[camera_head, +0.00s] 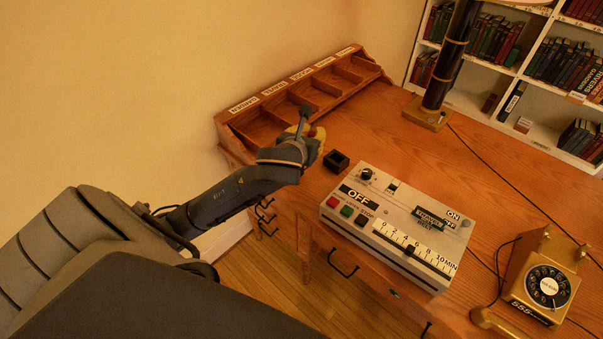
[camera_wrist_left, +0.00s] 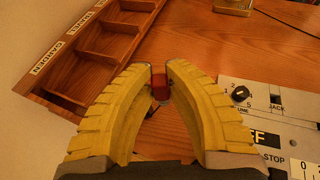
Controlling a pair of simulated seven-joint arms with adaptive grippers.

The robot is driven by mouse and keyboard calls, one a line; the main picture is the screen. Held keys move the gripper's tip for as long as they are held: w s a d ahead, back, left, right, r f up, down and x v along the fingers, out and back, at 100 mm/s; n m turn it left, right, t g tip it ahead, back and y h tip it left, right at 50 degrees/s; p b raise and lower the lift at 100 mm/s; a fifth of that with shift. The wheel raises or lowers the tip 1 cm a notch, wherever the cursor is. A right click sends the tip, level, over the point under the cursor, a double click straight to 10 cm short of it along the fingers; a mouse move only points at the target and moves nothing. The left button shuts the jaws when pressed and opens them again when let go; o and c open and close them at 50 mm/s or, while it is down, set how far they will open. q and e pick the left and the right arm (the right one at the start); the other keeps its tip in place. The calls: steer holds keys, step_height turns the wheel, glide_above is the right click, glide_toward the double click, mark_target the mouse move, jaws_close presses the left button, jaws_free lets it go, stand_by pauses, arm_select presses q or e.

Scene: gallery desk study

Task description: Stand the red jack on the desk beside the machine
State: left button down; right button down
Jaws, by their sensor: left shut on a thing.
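The red jack (camera_wrist_left: 160,88) is pinched between the yellow fingertips of my left gripper (camera_wrist_left: 159,76), over the desk. In the head view my left gripper (camera_head: 314,138) is above the desk's left part, and the jack in it cannot be made out. The grey machine (camera_head: 402,205), with buttons, a slider and an OFF label, sits on the desk (camera_head: 400,135) to the right of my gripper. It also shows in the left wrist view (camera_wrist_left: 286,150) at the right. I cannot tell whether the jack touches the desk. My right gripper is not in view.
A small black open box (camera_head: 336,161) stands between my gripper and the machine. A labelled wooden compartment rack (camera_head: 262,119) runs along the back left. A gold telephone (camera_head: 540,280) stands at the right, a dark lamp post (camera_head: 447,60) behind. Cables cross the right part.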

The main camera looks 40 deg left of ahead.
arm_select(q)
step_height(320, 180, down, 19)
steer(key=shift+r, duration=0.1)
stand_by(0.6)
steer(key=c, duration=1.4)
jaws_free()
steer(key=shift+s+d, duration=0.1)
steer(key=v, duration=1.2)
steer(key=shift+r, duration=0.1)
